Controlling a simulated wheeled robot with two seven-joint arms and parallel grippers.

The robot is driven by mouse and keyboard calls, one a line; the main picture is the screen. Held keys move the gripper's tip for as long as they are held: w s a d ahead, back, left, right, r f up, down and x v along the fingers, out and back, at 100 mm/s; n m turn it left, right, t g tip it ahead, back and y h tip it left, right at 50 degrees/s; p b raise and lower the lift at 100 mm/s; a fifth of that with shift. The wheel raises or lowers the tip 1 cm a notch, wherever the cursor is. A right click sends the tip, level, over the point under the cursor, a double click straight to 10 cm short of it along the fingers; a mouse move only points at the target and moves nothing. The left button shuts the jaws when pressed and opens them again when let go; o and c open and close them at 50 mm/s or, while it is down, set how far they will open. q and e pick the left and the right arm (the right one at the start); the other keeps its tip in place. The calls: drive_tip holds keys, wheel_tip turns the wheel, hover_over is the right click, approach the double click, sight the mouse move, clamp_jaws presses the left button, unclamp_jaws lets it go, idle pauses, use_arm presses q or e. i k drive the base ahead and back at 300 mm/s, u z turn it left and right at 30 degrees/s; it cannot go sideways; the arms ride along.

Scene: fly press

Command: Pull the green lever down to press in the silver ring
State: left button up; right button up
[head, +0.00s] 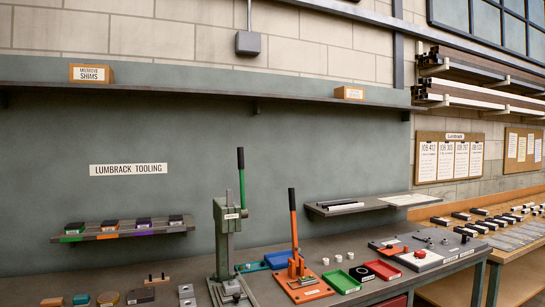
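The green lever (240,160) stands upright at the right side of the grey-green press (224,228) on the bench. The lever's tip points up. The press has a thin vertical column and a grey base plate at the bench's front. A small silver piece (231,287) sits on that base under the press head. It is too small to tell whether it is the silver ring. Neither of my grippers shows in the head view.
An orange press (299,279) with an orange, black-tipped lever (293,222) stands close to the right of the green-lever press. Small blocks (107,298) lie at the bench's front left. A shelf (130,232) hangs on the wall behind.

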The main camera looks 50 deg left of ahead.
sight(244, 213)
drive_tip(key=u, duration=0.3)
drive_tip(key=i, duration=1.65)
drive_tip(key=u, duration=0.95)
